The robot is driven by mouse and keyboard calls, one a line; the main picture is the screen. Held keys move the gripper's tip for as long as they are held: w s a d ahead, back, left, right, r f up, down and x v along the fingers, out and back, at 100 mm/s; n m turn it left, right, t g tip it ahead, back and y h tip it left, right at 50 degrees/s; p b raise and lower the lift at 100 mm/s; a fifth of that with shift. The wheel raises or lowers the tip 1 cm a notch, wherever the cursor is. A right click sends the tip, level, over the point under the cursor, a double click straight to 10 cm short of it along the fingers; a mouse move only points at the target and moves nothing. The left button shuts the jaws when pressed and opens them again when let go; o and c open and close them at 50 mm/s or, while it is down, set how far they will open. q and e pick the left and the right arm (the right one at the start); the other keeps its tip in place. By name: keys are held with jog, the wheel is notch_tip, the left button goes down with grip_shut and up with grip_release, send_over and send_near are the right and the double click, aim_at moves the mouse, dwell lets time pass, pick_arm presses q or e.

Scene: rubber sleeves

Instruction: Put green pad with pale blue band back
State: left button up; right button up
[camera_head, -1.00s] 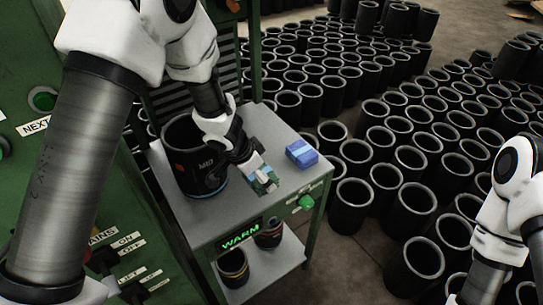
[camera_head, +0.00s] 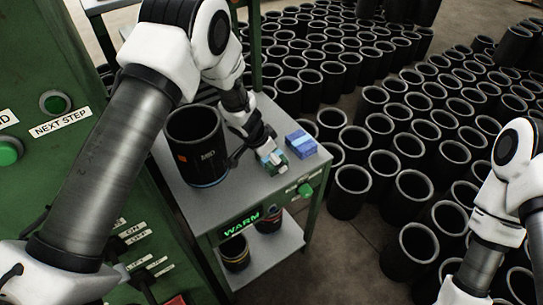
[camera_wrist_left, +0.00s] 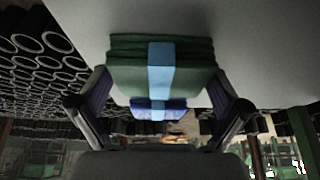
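The green pad with the pale blue band (camera_head: 268,160) is at my left gripper (camera_head: 272,155), over the grey bench top near its front edge. In the left wrist view the pad (camera_wrist_left: 160,78) sits between the two fingers, which press on its sides. I cannot tell whether the pad touches the bench. A blue pad with a paler band (camera_head: 300,144) lies on the bench just right of it; it also shows beyond the green pad in the left wrist view (camera_wrist_left: 155,106). My right gripper is out of view; only part of its arm shows at the right edge.
A black sleeve (camera_head: 197,145) stands on the bench top (camera_head: 240,190), left of my left gripper. Banded sleeves (camera_head: 235,252) stand on the lower shelf. Many black sleeves crowd the floor to the right. A green panel with buttons (camera_head: 55,103) is at left.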

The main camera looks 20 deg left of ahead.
pick_arm(q)
jog(key=shift+r, duration=0.1)
jog(key=p+v, duration=0.4)
jog(key=v, duration=0.8)
